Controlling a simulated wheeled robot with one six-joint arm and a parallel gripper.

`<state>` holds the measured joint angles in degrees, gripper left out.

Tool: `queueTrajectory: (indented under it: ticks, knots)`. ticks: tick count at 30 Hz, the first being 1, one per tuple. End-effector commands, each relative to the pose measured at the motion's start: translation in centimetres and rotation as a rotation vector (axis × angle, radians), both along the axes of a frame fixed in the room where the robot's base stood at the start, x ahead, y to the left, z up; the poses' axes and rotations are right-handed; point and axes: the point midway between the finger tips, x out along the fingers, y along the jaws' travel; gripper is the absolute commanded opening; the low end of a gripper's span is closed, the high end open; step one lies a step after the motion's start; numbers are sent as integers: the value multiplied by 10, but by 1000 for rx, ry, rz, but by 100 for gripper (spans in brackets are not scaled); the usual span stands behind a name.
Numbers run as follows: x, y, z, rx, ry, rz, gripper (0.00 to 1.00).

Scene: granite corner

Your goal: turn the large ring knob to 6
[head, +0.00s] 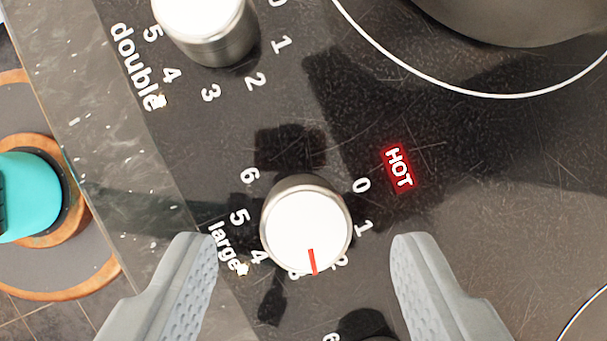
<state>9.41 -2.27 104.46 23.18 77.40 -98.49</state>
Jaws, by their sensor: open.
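The large ring knob (305,215) has a white top, a metal side and a red mark near its lower edge in the picture. The mark points between 2 and 3, nearer 3. Numbers 0 to 6 surround it, with the 6 (250,175) at the upper left; the 2 and 3 are partly hidden by the knob. The word "large" is printed at its left. My gripper (305,247) is open, one grey finger on each side of the knob, with a gap on both sides and no contact visible.
The double knob (205,30) stands at the upper left. A red HOT light (398,168) glows right of the large knob. A dark pot (510,15) is at the upper right on a ringed burner. A teal object (30,195) is at the far left beyond the counter edge. Another knob is cut off below.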

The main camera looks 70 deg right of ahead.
Motion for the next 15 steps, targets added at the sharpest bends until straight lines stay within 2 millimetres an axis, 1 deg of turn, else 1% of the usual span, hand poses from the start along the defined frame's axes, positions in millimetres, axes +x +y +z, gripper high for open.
queueTrajectory:
  ticks: [3,6,15]
  knots:
    - [1,6,-13,0,2,1,54]
    - [2,8,-19,0,0,1,54]
    - [2,10,-24,0,-1,1,54]
